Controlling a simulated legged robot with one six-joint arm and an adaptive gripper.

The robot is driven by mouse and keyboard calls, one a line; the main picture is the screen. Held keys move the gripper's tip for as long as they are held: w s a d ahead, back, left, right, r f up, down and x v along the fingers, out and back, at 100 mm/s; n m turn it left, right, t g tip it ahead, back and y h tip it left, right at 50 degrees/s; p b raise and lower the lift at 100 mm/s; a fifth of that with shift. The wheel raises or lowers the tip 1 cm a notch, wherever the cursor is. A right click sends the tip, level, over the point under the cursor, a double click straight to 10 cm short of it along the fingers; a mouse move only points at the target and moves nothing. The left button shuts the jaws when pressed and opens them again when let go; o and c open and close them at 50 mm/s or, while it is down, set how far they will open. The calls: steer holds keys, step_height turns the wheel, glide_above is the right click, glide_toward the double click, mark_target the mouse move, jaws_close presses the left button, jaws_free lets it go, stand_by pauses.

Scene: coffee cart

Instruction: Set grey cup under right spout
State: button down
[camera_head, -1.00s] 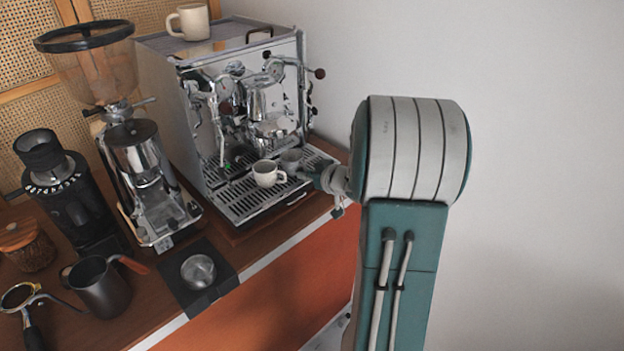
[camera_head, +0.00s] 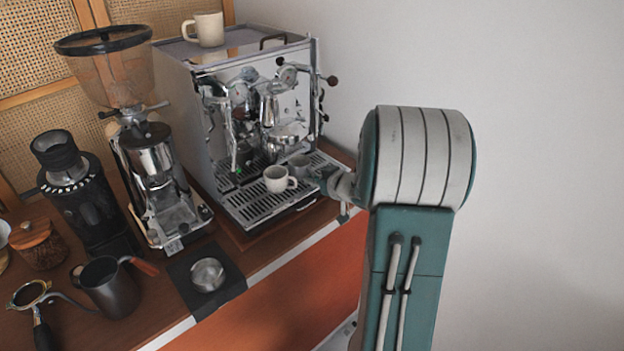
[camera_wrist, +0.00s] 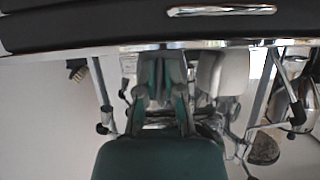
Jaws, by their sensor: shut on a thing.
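The grey cup (camera_head: 300,163) is at the drip tray (camera_head: 247,211) of the espresso machine (camera_head: 240,110), towards its right side, behind and right of a white cup (camera_head: 280,178). My gripper (camera_head: 318,174) comes in from the right and is shut on the grey cup, partly hiding it. I cannot tell whether the cup's base touches the tray. In the wrist view my gripper's green fingers (camera_wrist: 160,85) are in the middle, and the white cup (camera_wrist: 233,75) is just right of them. The spout above the grey cup is hard to make out.
A cream mug (camera_head: 208,29) stands on top of the machine. A grinder (camera_head: 150,150), a smaller black grinder (camera_head: 80,195) and a dark pitcher (camera_head: 108,285) stand to the left. A small metal cup (camera_head: 208,274) sits on a black mat in front.

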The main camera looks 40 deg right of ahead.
steer(key=shift+a, duration=0.15)
stand_by(0.6)
steer(key=c, duration=0.7)
jaws_free()
steer(key=v, duration=1.2)
steer(key=shift+w+r, duration=0.1)
